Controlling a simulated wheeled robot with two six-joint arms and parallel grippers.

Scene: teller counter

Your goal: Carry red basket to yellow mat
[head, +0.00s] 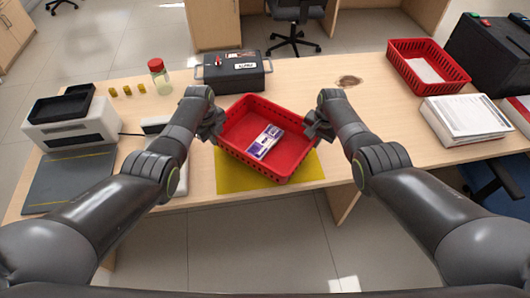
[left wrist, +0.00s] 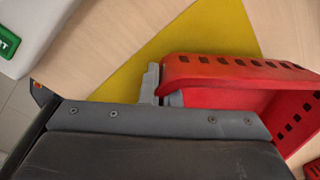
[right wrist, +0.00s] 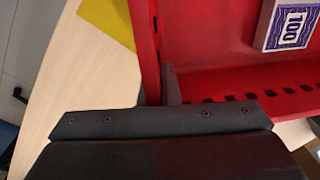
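The red basket (head: 298,165) is a slatted open tray with purple-and-white banknote bundles (head: 265,141) inside. It is over the yellow mat (head: 228,178), turned at an angle to it and covering much of it; I cannot tell whether it touches the mat. My left gripper (head: 217,125) is shut on its left wall; the left wrist view shows the fingers (left wrist: 161,86) on either side of the rim. My right gripper (head: 312,127) is shut on its right wall, with the fingers (right wrist: 160,88) astride it in the right wrist view. A bundle marked 100 (right wrist: 290,25) shows there.
A black cash box (head: 234,76) and a red-lidded jar (head: 159,80) stand behind. A second red basket (head: 455,82) and a paper stack (head: 465,120) are at right. A printer (head: 60,133) and dark pad (head: 65,182) are at left. Free counter lies behind the right gripper.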

